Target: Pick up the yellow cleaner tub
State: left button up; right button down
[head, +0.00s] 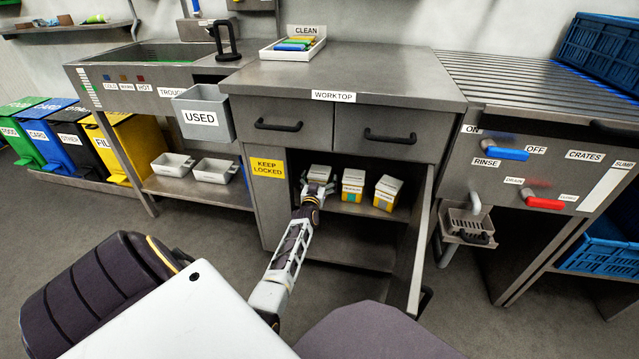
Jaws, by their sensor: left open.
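Three small tubs with pale lids stand in a row on the upper shelf (345,207) of the open cupboard under the worktop. The left tub (320,172) is partly hidden behind my left gripper. The middle tub (353,184) and the right tub (387,192) show yellow-orange on their fronts. The labels are too small to read, and I cannot tell which one is the yellow cleaner. My left gripper (316,189) is open at the cupboard's front, in front of the left tub. I cannot tell if it touches that tub. My right gripper is out of view.
The cupboard door (420,245) stands open on the right, edge towards me. Drawers with black handles (279,126) sit above the opening. The lower shelf (350,253) looks empty. A grey USED bin (203,113) hangs at the left.

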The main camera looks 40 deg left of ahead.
aim_at(320, 171)
pick_arm(q)
jog(key=c, duration=1.6)
jog(key=shift+r, duration=0.1)
jog(key=shift+r, duration=0.15)
